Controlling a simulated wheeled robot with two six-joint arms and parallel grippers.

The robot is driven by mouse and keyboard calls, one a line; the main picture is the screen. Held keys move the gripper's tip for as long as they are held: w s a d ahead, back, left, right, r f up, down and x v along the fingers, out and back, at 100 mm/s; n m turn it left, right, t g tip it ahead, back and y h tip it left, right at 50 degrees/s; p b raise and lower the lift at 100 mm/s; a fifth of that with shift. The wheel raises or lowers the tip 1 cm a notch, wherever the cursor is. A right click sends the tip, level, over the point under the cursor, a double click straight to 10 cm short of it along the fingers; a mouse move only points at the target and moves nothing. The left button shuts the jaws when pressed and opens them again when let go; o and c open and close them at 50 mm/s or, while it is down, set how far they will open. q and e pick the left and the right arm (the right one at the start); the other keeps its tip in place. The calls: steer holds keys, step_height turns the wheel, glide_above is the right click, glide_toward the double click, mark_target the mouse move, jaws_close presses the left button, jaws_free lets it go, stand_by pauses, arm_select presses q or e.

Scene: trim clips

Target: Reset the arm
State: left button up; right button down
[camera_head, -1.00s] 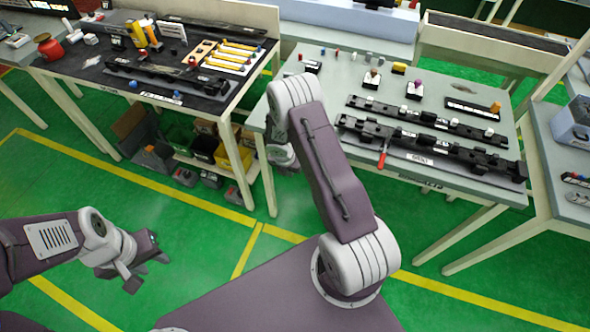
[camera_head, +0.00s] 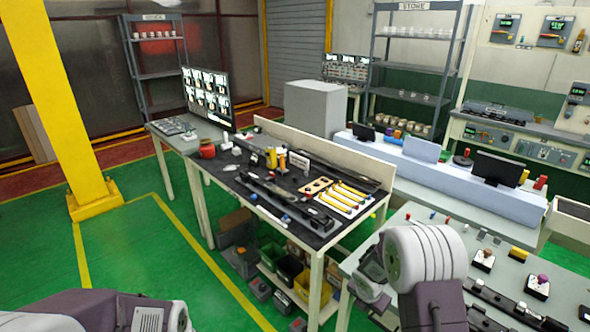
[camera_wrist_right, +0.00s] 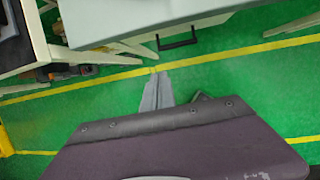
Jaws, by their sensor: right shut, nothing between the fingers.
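My right arm rises at the lower right of the head view, with its grey wrist part (camera_head: 372,272) beside the edge of the light table (camera_head: 350,262). Its fingertips are hidden there. In the right wrist view my right gripper (camera_wrist_right: 157,92) shows as two grey fingers together, shut and empty, over the green floor (camera_wrist_right: 230,85). My left arm shows only at the bottom left of the head view. Its gripper is out of frame.
A dark-topped workbench (camera_head: 285,235) holds rails, yellow parts and a red jar (camera_head: 207,149). Bins (camera_head: 290,266) sit underneath. A yellow pillar (camera_head: 70,120) stands at the left. Open green floor (camera_head: 140,235) lies left of the bench.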

steer(key=s+a+r+m, duration=0.3)
steer(key=s+r+m, duration=0.25)
steer(key=r, duration=0.35)
steer(key=s+a+m+g+y, duration=0.1)
steer(key=s+a+m, duration=0.3)
steer(key=s+m, duration=1)
steer(key=m+y, duration=0.1)
steer(key=m, duration=0.6)
steer(key=shift+a+f+g, duration=0.15)
steer(key=shift+g, duration=0.25)
steer(key=shift+s, duration=0.2)
steer(key=shift+w, duration=0.15)
